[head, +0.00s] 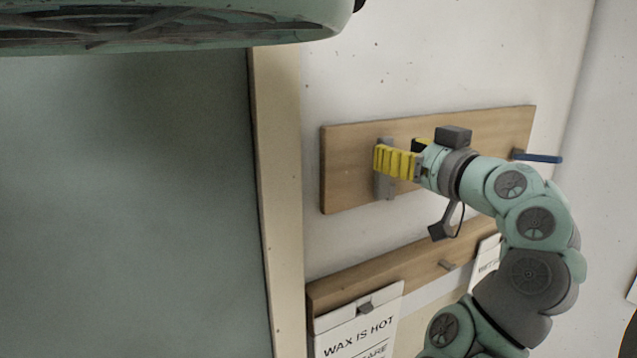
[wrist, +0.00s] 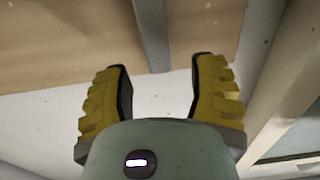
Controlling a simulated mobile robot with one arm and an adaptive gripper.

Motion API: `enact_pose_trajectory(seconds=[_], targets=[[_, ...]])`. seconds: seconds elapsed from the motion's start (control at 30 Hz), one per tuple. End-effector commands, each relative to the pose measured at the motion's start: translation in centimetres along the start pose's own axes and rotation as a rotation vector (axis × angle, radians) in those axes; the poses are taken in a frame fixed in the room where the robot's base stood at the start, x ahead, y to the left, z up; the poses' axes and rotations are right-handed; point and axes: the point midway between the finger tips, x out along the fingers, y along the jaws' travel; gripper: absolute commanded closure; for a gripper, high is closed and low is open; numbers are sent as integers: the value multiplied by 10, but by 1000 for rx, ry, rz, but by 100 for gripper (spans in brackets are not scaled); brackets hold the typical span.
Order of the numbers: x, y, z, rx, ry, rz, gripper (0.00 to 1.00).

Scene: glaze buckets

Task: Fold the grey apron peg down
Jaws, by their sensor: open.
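The grey apron peg (head: 384,188) is a narrow grey piece lying upright along the left part of the upper wooden board. My gripper hides its middle in the head view. In the wrist view it is a grey strip (wrist: 152,35) running down the board between my fingers. My gripper (head: 380,160), with yellow ribbed fingers, is in front of the peg. The wrist view shows my gripper (wrist: 160,75) open, its fingers apart on either side of the strip's lower end. I cannot tell whether a finger touches the peg.
The wooden board (head: 345,170) also bears a blue peg (head: 540,157) sticking out at its right end. A pale post (head: 275,200) stands left.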

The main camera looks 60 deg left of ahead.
Motion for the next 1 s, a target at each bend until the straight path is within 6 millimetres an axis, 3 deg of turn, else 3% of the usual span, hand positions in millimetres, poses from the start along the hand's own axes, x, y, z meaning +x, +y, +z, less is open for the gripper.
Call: enact_pose_trajectory(seconds=[0.1,0.3,0.77,1.0], targets=[[19,-2,-5,2,-5,-6,43],[36,-1,-5,1,-1,-2,43],[41,0,-3,0,1,0,40],[41,0,-3,0,1,1,65]])
